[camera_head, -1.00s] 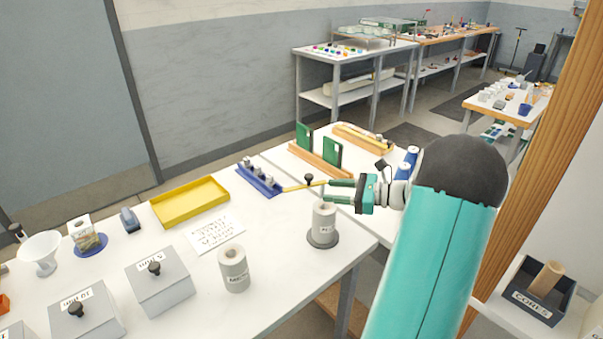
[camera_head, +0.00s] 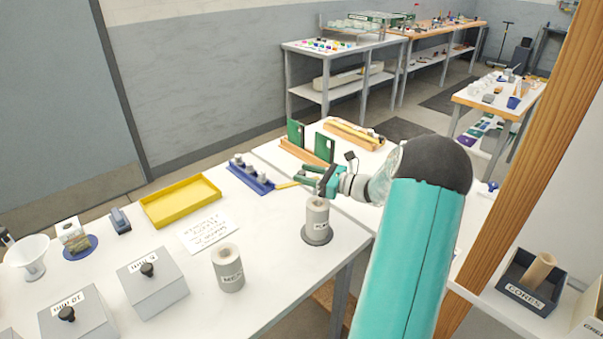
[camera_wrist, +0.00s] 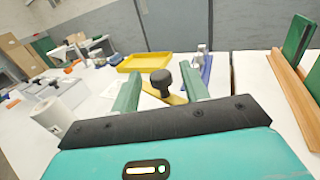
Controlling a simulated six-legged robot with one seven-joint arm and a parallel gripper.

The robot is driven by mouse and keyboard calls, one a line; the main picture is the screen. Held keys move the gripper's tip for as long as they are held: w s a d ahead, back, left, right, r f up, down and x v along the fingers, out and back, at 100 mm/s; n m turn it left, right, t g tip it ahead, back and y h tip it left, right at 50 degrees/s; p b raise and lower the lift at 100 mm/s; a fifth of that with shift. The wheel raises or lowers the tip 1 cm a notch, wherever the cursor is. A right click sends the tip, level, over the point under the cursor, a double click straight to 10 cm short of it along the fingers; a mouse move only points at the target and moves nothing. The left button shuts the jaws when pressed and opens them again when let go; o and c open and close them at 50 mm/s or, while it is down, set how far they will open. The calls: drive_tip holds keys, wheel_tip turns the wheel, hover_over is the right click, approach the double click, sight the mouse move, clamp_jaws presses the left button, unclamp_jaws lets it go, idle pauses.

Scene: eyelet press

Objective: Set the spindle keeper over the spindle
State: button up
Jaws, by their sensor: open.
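The spindle (camera_head: 317,205) stands near the front edge of the white table on a round grey base, with a pale labelled roll around it. A black knob on a thin stem (camera_wrist: 161,79), which looks like the spindle keeper, shows between my fingers in the wrist view. A yellow strip (camera_wrist: 175,99) shows just below it; I cannot tell whether they are joined. My gripper (camera_head: 304,174) is open, above and behind the roll as the head view shows it. It hides the knob there. I cannot tell whether the fingers touch the knob.
A blue rack (camera_head: 250,178) and a yellow tray (camera_head: 181,200) lie behind and left. Another roll (camera_head: 228,268) and grey knobbed boxes (camera_head: 152,281) stand at front left. Green boards in a wooden holder (camera_head: 307,153) stand behind my gripper. A wooden post (camera_head: 530,140) rises at right.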

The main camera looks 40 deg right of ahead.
drive_tip(key=shift+x, duration=0.9)
clamp_jaws()
